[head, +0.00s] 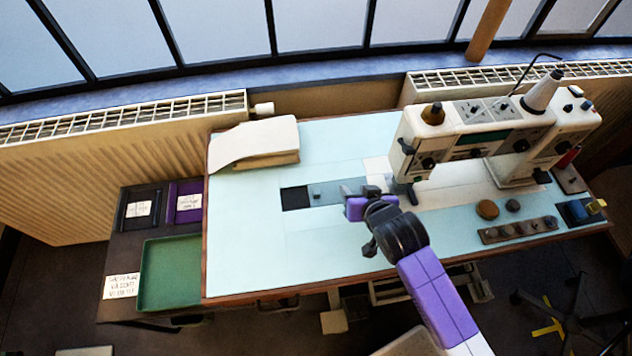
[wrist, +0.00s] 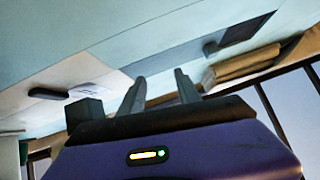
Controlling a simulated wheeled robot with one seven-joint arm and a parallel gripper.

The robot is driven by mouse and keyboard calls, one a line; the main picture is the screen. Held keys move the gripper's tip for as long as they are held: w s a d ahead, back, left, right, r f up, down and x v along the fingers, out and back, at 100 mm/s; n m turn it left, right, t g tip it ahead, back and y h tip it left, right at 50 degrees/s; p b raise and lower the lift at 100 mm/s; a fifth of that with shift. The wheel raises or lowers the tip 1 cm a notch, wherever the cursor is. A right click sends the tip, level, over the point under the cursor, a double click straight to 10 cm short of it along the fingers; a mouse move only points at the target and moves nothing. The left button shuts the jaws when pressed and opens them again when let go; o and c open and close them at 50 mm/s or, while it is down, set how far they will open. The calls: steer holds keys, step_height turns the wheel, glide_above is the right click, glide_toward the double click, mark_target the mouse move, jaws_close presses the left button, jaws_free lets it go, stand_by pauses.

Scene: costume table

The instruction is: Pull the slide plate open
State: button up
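The slide plate (head: 332,191) is a grey-blue strip set in the pale table top, left of the sewing machine (head: 470,135). A dark square gap (head: 295,198) lies at its left end. A small dark knob stands on the plate near that gap; in the wrist view the knob (wrist: 210,47) shows beside the dark square. My gripper (head: 348,190) is over the plate's right part, right of the knob. In the wrist view its two fingers (wrist: 160,88) stand apart with nothing between them. The fingertips appear clear of the knob. My arm hides part of the plate's right end.
Folded cloth (head: 256,143) lies at the table's back left. A green tray (head: 170,272) sits lower on the left. A brown button (head: 487,209) and a strip of dark round pieces (head: 518,230) lie at right. The table's front left is clear.

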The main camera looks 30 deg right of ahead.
mark_target(316, 191)
steer(key=shift+m+g, duration=0.8)
steer(key=shift+m, duration=0.1)
steer(key=w, duration=0.2)
steer(key=w+r+p, duration=0.1)
steer(key=w, duration=0.2)
steer(key=shift+a+r, duration=0.15)
steer(key=w+m+g, duration=0.1)
steer(key=w+a+r+m+g+p, duration=0.1)
steer(key=shift+w+a+g, duration=0.2)
steer(key=shift+a+g, duration=0.1)
steer(key=a+r+m+g, duration=0.1)
steer(key=a, duration=0.1)
steer(key=s+a+r+m+g+y+p, duration=0.1)
steer(key=a+g, duration=0.1)
steer(key=a+r+m+g+y, duration=0.1)
steer(key=r+m+g, duration=0.1)
steer(key=shift+s+a+p, duration=0.15)
steer(key=shift+a+p, duration=0.2)
steer(key=shift+a, duration=0.05)
steer(key=shift+s+a+g, duration=0.1)
steer(key=shift+g, duration=0.2)
steer(key=shift+f, duration=0.35)
step_height(316, 191, down, 7)
steer(key=shift+r, duration=0.1)
steer(key=shift+c, duration=0.2)
jaws_close()
